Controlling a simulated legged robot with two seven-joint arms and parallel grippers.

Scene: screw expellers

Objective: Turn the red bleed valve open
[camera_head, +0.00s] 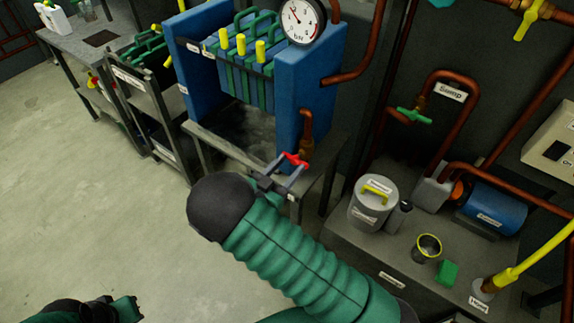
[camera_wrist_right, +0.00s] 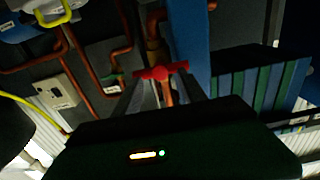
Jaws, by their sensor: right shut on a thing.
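The red bleed valve handle (camera_head: 295,160) sits on a copper pipe at the lower right of the blue filter press (camera_head: 299,90). My right gripper (camera_head: 287,172) is at the valve, with its fingers shut on the red handle. In the right wrist view the red handle (camera_wrist_right: 160,72) lies across the tips of the fingers (camera_wrist_right: 163,88), with the copper pipe behind it. My left gripper (camera_head: 122,308) is at the bottom left, low and away from the valve; its fingers are too dark and cut off to read.
A pressure gauge (camera_head: 302,22) is above the press. A bench (camera_head: 359,262) at the right holds a grey canister (camera_head: 368,212), a green block (camera_head: 448,272) and a blue motor (camera_head: 495,213). A rack (camera_head: 152,109) stands left. The floor (camera_head: 85,205) at left is clear.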

